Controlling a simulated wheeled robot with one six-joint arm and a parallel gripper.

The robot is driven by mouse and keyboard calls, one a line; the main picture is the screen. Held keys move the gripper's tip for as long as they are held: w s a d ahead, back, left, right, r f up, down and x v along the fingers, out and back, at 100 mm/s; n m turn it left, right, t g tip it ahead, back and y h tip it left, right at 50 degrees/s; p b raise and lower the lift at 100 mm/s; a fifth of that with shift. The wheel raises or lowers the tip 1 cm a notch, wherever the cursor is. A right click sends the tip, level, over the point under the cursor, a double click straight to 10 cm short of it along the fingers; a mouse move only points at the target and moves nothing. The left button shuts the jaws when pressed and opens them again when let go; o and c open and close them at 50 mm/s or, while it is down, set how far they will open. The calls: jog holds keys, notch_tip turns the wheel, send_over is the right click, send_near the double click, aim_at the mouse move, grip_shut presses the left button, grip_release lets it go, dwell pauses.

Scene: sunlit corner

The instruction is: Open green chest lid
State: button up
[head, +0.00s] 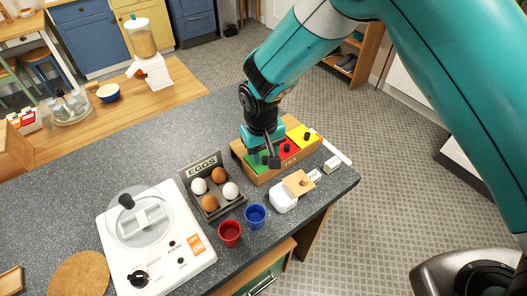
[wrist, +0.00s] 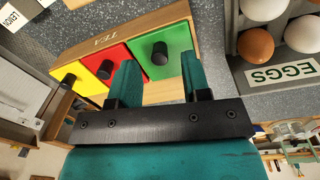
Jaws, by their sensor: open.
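The wooden tea chest (head: 262,178) stands on the dark speckled counter in the head view, with green, red and yellow lids side by side, each with a black knob. The green lid (wrist: 167,52) is down and lies at the right end of the chest in the wrist view; it is partly hidden in the head view. My gripper (wrist: 158,78) is open and empty, with its two fingers below the green lid's knob in the wrist picture. In the head view my gripper (head: 264,160) is over the green end. I cannot tell whether it touches the knob.
An egg rack (head: 213,187) with several eggs stands close left of the chest. A white container with a wooden lid (head: 298,183), a blue cup (head: 255,215) and a red cup (head: 230,233) stand in front. A white appliance (head: 155,240) stands further left.

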jog(key=shift+f, duration=1.15)
